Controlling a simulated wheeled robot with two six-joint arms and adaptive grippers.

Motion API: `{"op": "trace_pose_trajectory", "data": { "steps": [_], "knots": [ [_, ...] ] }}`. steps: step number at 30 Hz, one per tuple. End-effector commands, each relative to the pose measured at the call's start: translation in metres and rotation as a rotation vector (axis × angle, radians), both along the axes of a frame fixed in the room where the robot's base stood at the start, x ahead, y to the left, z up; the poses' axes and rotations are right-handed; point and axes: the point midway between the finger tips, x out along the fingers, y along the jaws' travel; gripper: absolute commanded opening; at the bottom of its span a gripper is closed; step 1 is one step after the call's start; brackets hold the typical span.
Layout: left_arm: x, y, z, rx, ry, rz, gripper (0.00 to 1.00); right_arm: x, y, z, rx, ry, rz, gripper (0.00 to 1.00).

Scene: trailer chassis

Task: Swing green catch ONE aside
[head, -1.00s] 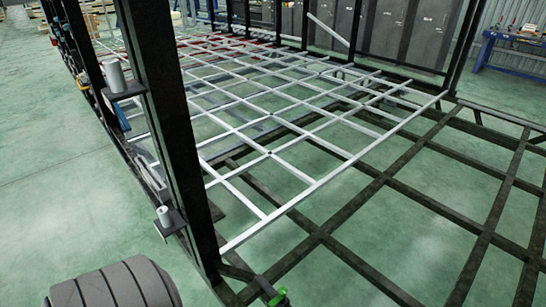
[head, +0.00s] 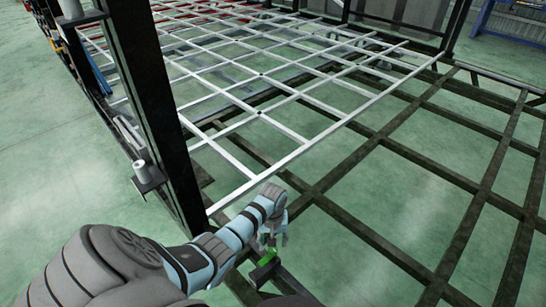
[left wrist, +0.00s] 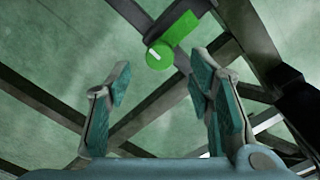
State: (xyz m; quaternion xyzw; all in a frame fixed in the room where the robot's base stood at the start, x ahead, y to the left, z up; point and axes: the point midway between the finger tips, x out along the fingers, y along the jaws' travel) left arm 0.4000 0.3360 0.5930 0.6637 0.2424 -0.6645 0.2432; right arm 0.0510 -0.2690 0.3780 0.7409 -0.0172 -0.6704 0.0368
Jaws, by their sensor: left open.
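The green catch (head: 268,257) sits on the dark chassis frame at the bottom middle of the head view, partly hidden by my left gripper. In the left wrist view the green catch (left wrist: 175,40) shows a round pivot with a white line and a flat rectangular plate to its upper right. My left gripper (head: 272,240) is open and empty, just above the catch in the head view. In the left wrist view its fingers (left wrist: 162,82) are spread apart, with the catch beyond the tips and between them, not touched. My right gripper is not in view.
A light metal grid (head: 262,113) lies behind the catch. Dark chassis beams (head: 400,155) cross over the green floor to the right.

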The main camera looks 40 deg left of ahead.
Motion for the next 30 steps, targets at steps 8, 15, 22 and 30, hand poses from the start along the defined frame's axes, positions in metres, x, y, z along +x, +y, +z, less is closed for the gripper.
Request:
{"op": "trace_pose_trajectory", "data": {
  "steps": [8,15,22,30],
  "knots": [
    [0.0,0.0,-0.043,0.001,0.001,-0.001,0.48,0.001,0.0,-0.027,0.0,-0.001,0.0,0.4],
    [0.0,0.0,-0.042,0.001,-0.001,-0.002,0.46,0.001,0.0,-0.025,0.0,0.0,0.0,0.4],
    [0.0,0.0,-0.042,0.001,0.0,-0.002,0.09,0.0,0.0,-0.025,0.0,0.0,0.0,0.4],
    [0.0,0.0,-0.042,0.001,0.001,-0.011,0.0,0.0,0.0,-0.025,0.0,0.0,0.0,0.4]
  ]
}}
